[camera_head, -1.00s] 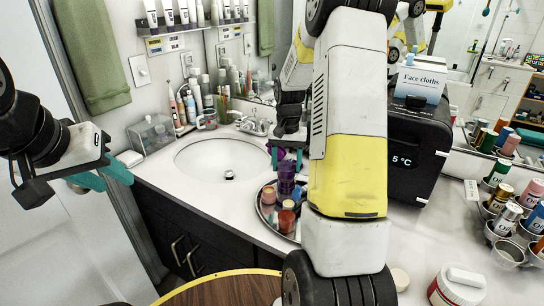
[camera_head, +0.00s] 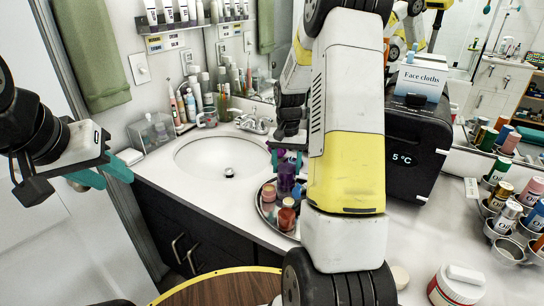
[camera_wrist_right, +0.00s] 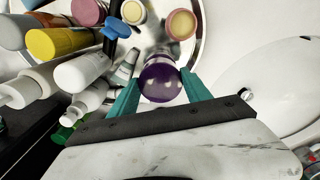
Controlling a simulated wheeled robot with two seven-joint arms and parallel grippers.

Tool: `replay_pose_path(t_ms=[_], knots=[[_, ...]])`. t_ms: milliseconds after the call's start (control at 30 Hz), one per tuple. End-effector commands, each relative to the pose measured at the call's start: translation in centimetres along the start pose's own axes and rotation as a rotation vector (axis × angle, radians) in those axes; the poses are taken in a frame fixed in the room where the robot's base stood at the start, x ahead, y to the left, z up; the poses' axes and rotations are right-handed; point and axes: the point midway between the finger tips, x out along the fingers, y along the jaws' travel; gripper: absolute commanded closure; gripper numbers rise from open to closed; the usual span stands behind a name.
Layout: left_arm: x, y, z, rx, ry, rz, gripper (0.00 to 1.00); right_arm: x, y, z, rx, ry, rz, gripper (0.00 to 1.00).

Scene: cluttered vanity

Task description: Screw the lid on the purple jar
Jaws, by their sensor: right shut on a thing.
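The purple jar (camera_head: 286,179) stands upright at the tray's back edge in the head view, partly hidden by my right arm. My right gripper (camera_head: 287,160) is directly above it, pointing down. Its teal fingers are shut on a dark purple round lid (camera_wrist_right: 160,82), seen from above in the right wrist view. The lid covers most of the jar there; I cannot tell whether it touches the jar or sits on its thread. My left gripper (camera_head: 103,176) is at the far left, empty, with its teal fingers apart, away from the jar.
A round tray (camera_head: 268,212) holds several small jars and bottles close to the purple jar. The sink (camera_head: 205,158) lies to its left. A black box (camera_head: 420,150) with face cloths stands to the right. Metal cups of bottles (camera_head: 508,222) are at the far right.

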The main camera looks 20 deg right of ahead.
Motion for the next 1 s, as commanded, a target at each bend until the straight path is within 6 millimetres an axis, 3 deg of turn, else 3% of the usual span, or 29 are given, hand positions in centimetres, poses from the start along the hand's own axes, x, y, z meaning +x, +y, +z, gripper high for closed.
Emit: replay_pose_path(t_ms=[1000], knots=[[0.0, 0.0, 0.0, 0.0, 0.0, 0.0, 0.64, 1.4, 0.0, 0.0, 0.0, 0.0, 0.0, 0.95]])
